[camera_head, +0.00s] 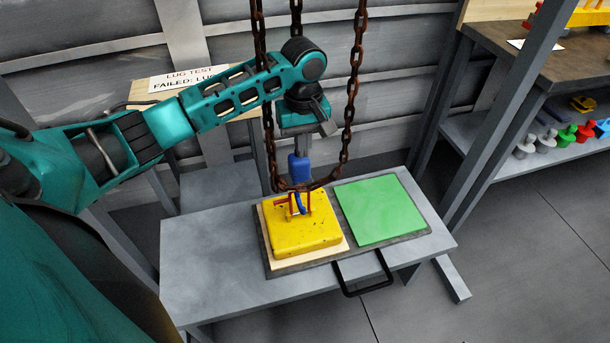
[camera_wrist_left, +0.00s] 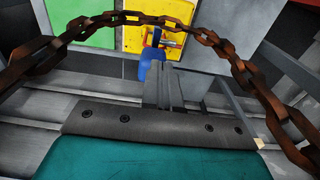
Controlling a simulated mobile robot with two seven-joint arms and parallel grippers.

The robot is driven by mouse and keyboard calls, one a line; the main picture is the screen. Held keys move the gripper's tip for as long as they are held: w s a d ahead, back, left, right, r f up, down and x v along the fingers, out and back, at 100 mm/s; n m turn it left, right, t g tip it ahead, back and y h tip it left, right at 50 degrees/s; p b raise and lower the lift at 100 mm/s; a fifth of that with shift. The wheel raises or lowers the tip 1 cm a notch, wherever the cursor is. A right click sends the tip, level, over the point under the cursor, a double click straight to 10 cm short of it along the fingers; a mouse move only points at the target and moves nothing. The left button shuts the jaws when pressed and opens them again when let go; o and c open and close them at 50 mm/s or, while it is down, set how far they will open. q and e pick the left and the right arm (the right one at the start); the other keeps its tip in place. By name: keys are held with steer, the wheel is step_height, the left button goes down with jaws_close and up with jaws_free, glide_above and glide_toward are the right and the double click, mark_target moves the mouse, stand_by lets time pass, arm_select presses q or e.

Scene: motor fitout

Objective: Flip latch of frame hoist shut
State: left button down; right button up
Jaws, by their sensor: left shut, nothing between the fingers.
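The frame hoist shows as rusty chains (camera_head: 356,60) with a blue hook block (camera_head: 300,168) low between them. Its blue hook end (camera_head: 299,203) is at the red bracket (camera_head: 281,204) on top of a yellow block (camera_head: 304,233). The latch is too small to tell apart or judge open or shut. My left gripper (camera_head: 301,147) is shut and empty, pointing down just above the blue block. In the left wrist view, the shut fingers (camera_wrist_left: 165,88) reach towards the blue block (camera_wrist_left: 151,68); contact cannot be told. My right gripper is not in view.
The yellow block sits on a dark tray (camera_head: 343,251) beside a green square (camera_head: 380,211), on a grey bench (camera_head: 225,270). A chain loop hangs around my left gripper. A shelf (camera_head: 540,147) with coloured weights stands at the right.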

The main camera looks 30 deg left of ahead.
arm_select(q)
steer(key=f, duration=0.1)
steer(key=b, duration=0.3)
glide_above(303, 188)
step_height(303, 188, down, 8)
steer(key=shift+f, duration=0.55)
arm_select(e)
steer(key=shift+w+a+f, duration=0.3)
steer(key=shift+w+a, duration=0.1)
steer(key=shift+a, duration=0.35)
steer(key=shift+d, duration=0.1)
